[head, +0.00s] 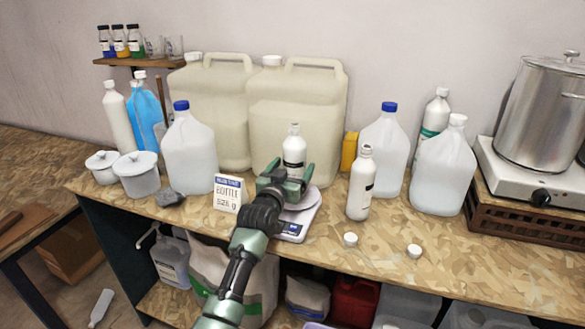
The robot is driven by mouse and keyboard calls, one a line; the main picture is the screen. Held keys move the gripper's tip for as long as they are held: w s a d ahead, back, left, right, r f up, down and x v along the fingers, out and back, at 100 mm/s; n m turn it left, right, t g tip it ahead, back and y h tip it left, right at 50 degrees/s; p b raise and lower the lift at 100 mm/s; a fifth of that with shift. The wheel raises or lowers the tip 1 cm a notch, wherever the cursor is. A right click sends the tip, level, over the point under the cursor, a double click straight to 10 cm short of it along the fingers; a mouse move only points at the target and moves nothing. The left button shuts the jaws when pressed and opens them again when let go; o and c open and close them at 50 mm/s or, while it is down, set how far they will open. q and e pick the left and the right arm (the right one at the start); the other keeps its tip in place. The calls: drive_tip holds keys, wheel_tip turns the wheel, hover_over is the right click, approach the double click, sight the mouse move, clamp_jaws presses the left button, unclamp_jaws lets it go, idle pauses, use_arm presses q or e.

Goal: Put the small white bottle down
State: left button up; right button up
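The small white bottle (294,150), with a dark label band and white cap, stands upright in the head view's middle. My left gripper (288,175) has its green fingers on either side of the bottle's lower part and looks shut on it. The bottle is over the back of a small scale (296,224) with a round plate. Its base is hidden behind the gripper, so I cannot tell whether it touches the plate. A similar white bottle (360,184) stands on the counter to the right. My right gripper is not in view.
A label card (230,193) stands left of the scale, with a dark stone (169,198) further left. Large drums (297,105) stand behind. Two white caps (350,240) (414,251) lie at the front right. Jugs (442,170) and a hot plate with a pot (543,115) are at right.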

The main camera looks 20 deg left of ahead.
use_arm(q)
drive_tip(key=shift+r, duration=0.1)
drive_tip(key=shift+s, duration=0.1)
drive_tip(key=s+b, duration=0.1)
drive_tip(key=s, duration=1)
drive_tip(key=shift+s+a, duration=0.2)
drive_tip(key=shift+s, duration=0.2)
